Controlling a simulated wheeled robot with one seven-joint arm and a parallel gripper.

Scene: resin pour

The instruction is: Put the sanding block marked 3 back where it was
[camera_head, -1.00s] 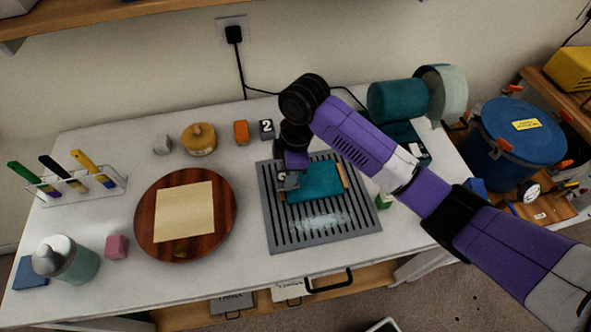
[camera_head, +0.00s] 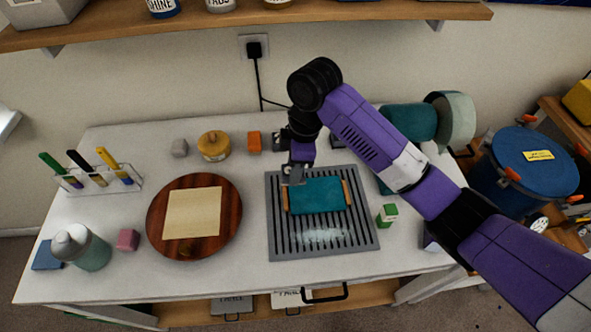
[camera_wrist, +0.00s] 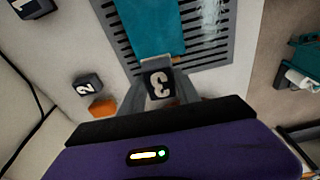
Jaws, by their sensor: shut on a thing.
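The grey sanding block marked 3 (camera_wrist: 160,84) is between my fingertips in the wrist view, its white number facing the camera. In the head view my gripper (camera_head: 293,176) is shut on it at the upper left part of the slatted grey grate (camera_head: 277,240), beside the teal piece with wooden ends (camera_head: 319,195). I cannot tell whether the block touches the grate. A dark block marked 2 (camera_wrist: 87,84) stands apart from my gripper in the wrist view, next to an orange block (camera_wrist: 103,108). The orange block also shows in the head view (camera_head: 254,142).
A round wooden board (camera_head: 165,240) with a pale sheet lies left of the grate. A green block (camera_head: 387,214) is right of the grate. The table's front strip is clear.

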